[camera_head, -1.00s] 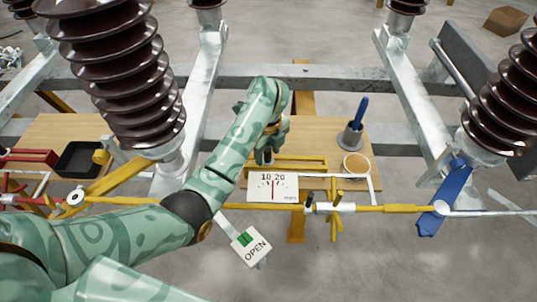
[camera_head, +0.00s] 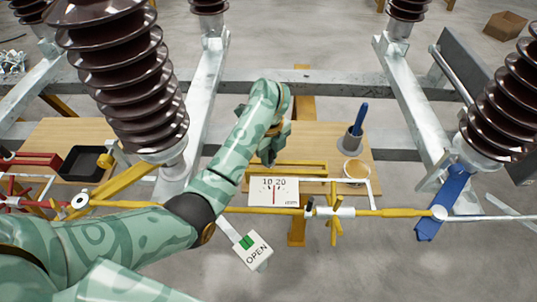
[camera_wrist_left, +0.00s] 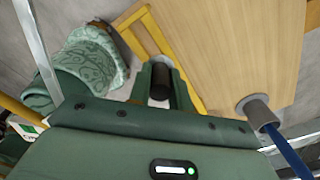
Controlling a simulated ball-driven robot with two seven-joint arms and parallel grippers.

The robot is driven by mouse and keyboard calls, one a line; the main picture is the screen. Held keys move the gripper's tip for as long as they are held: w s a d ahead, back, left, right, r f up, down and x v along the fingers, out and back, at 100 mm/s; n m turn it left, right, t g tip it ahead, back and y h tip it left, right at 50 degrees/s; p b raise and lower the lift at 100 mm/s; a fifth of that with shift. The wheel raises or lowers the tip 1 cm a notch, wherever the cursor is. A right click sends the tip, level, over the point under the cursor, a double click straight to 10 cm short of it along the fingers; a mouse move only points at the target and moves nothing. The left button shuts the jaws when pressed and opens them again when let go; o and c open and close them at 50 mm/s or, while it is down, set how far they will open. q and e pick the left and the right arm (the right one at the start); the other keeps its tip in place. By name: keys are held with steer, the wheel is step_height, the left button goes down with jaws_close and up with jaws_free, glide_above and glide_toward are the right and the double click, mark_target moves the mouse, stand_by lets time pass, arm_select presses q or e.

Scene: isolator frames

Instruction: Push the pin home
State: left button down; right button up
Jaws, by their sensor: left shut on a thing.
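My left gripper (camera_head: 267,157) hangs at the near part of the right wooden board, close to the yellow bracket. In the left wrist view its fingers (camera_wrist_left: 160,82) are shut on a dark cylinder (camera_wrist_left: 160,80) with a paler end. I cannot tell whether this cylinder is the pin. In the head view the held piece is hidden by the gripper and arm. My right gripper is not in view.
A wooden board (camera_head: 310,150) carries a yellow bracket (camera_head: 300,166), a grey cup (camera_head: 350,141) with a blue tool and a round dish (camera_head: 356,169).

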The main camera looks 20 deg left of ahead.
arm_select(q)
steer(key=shift+r+p, duration=1.9)
steer(key=shift+r, duration=0.6)
